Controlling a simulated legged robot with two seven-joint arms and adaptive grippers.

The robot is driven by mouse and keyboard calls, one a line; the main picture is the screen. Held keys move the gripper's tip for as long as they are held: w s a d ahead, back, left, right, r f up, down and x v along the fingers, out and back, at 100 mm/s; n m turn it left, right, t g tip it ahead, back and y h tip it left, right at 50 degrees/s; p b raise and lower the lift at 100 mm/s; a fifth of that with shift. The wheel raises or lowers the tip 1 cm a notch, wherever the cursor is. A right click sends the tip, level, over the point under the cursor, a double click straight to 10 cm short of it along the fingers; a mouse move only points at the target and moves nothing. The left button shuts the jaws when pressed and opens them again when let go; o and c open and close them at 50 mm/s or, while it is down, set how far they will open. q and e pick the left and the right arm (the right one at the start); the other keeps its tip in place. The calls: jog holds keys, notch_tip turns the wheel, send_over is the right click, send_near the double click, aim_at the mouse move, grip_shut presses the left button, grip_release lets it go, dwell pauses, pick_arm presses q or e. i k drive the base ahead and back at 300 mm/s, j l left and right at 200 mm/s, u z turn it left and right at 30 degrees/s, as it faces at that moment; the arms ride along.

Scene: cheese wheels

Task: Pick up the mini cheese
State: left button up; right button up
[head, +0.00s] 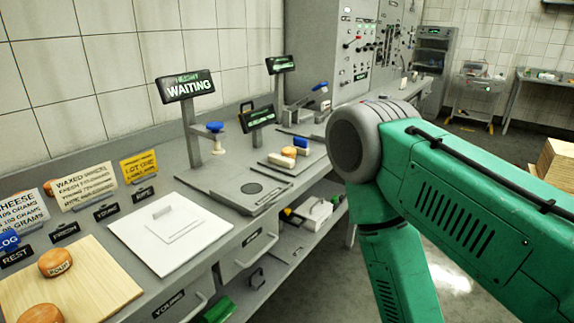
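Small round orange-brown cheeses sit on a wooden board (95,290) at the lower left. One cheese (55,262) bears a dark printed word, and another cheese (40,313) is cut off by the bottom edge. I cannot tell which of them is the mini cheese. A similar orange piece (289,152) lies farther back on the bench beside pale blocks. My green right arm fills the right side and bends downward at its grey joint. Its gripper is below the picture. My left arm and gripper are not in view.
A white board (165,254) with a raised handle lies mid-bench. Behind it is a flat grey plate (235,188) under a sign (186,86) reading "WAITING". Cards (85,178) stand along the wall. Drawers and a lower shelf (295,235) are below the bench top.

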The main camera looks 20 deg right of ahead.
aim_at(288, 152)
jog(key=i+l, duration=0.15)
jog(key=l, duration=0.25)
jog(key=i+l+u, duration=0.1)
jog(key=l, duration=0.35)
jog(key=i+l+u, duration=0.1)
jog(key=l, duration=0.3)
jog(key=i+l, duration=0.2)
jog(key=l, duration=0.25)
jog(key=i+l+u, duration=0.1)
jog(key=l, duration=0.35)
